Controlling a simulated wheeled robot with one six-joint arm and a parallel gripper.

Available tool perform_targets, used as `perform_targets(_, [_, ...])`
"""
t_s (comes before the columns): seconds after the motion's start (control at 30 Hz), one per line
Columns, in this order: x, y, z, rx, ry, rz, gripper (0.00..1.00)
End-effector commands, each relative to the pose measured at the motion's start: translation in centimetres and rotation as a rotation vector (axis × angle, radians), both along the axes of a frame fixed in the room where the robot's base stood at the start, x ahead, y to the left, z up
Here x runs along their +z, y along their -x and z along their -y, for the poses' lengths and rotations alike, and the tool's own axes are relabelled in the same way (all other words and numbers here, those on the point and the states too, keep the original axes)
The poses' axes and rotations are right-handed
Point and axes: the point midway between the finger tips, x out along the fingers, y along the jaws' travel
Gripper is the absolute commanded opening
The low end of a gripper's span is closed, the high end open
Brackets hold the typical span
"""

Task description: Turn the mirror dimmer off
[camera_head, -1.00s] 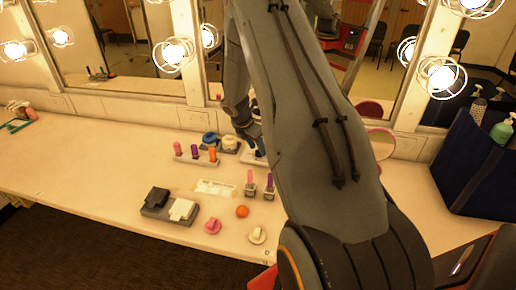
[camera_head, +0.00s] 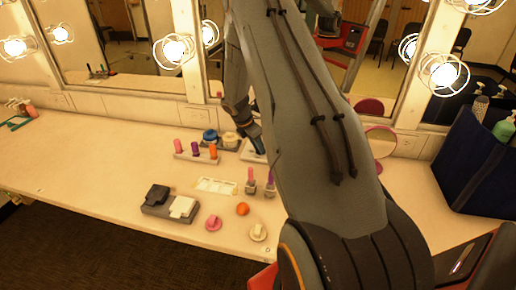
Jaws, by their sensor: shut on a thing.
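My gripper (camera_head: 257,146) points down at the back of the counter, partly hidden by my own arm. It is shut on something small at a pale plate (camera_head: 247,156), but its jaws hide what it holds. I cannot tell whether this is the mirror dimmer. A pink knob-like piece (camera_head: 213,223) and a cream one (camera_head: 258,232) stand near the counter's front edge, apart from my gripper. The mirror bulbs (camera_head: 174,50) are lit.
Blue and cream jars (camera_head: 230,140) and a rack of coloured tubes (camera_head: 196,154) stand left of my gripper. Two small bottles (camera_head: 251,186), an orange ball (camera_head: 242,209) and a dark-and-white block (camera_head: 170,205) are in front. The left counter (camera_head: 80,155) is mostly clear.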

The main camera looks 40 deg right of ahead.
Motion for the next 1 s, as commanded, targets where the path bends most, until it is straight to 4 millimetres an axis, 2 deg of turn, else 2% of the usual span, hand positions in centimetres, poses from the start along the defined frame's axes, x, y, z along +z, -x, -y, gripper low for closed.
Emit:
perform_targets(0.13, [-0.1, -0.2, 0.0, -0.095, 0.000, 0.000, 0.02])
perform_targets(0.4, [0.0, -0.1, 0.0, -0.106, 0.000, 0.001, 0.02])
perform_targets(0.43, [0.0, -0.1, 0.0, -0.106, 0.000, 0.001, 0.26])
perform_targets(0.53, [0.0, -0.1, 0.0, -0.105, 0.000, 0.000, 0.43])
perform_targets(0.83, [0.1, -0.1, 0.0, -0.104, 0.000, 0.000, 0.43])
perform_targets(1.0, [1.3, -0.3, -0.5, -0.104, 0.001, 0.004, 0.43])
